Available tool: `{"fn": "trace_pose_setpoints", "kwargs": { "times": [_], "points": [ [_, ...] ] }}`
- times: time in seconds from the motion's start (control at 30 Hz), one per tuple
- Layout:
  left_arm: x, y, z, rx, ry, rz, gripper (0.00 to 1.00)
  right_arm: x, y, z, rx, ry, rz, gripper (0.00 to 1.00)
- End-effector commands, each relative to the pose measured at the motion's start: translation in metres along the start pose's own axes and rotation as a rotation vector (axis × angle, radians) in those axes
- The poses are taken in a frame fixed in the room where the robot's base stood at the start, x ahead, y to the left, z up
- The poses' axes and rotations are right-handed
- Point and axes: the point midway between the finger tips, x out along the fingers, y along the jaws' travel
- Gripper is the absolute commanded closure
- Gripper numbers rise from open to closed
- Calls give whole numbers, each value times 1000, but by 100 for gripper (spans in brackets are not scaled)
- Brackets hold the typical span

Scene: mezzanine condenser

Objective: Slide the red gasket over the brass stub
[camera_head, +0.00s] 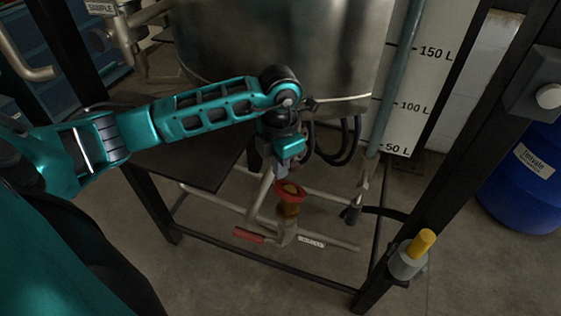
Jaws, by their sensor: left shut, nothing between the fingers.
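The red gasket (276,197) is a ring at the top of the brass stub (289,211). It appears to sit around the stub's upper end, with a brassy tip showing in its middle. The brass stub stands upright on a pipe fitting low under the steel tank. My left gripper (281,172) is just above the gasket, pointing down, shut and empty. The fingertips are dark and small, so I cannot tell whether they touch the gasket. My right gripper is not in view.
A steel tank (270,40) hangs above, with black hoses (345,145) to the right. A red valve handle (248,236) lies left of the stub's base. A blue barrel (515,195) is at far right.

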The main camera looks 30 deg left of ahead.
Motion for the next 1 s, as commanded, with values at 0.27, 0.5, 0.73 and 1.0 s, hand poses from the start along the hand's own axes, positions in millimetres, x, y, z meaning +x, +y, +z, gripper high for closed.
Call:
{"fn": "trace_pose_setpoints", "kwargs": {
  "times": [0.27, 0.5, 0.73, 1.0],
  "points": [
    [38, 0, 0, 2, 2, -1, 100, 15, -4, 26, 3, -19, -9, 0],
    [52, 0, 0, 1, 1, 0, 100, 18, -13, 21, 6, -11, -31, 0],
    [50, 0, 0, 1, 1, 0, 100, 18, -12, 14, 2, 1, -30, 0],
    [53, 0, 0, 2, 1, 0, 100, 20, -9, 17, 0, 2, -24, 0]
  ]
}}
